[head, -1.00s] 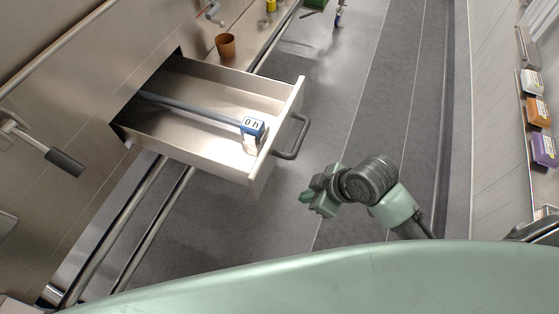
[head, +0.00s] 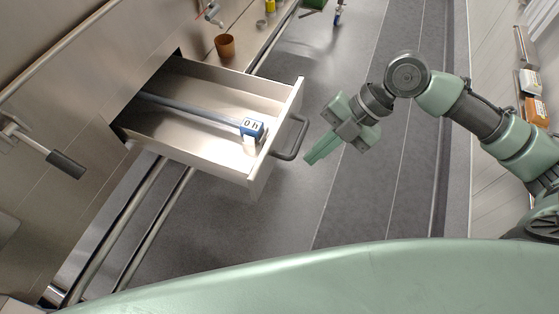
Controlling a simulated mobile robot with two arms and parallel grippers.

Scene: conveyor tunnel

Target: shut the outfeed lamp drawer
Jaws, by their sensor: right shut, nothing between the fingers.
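The lamp drawer (head: 271,152) stands pulled out of the metal wall on the left, its front panel facing right. Its dark bar handle (head: 295,139) sticks out from the front. Inside lies a long blue-grey rod with a blue and white block marked "0 h" (head: 251,127) at its near end. My right gripper (head: 309,160) is shut and empty, just right of the handle, its fingers pointing down and left. A small gap shows between the fingertips and the handle in the picture. My left gripper is not in view.
A brown cup (head: 225,46) and a yellow item stand on the shelf behind the drawer. A lever with a dark grip (head: 66,164) sticks out of the wall at left. Rails run below the drawer. Boxes (head: 536,111) line the right wall.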

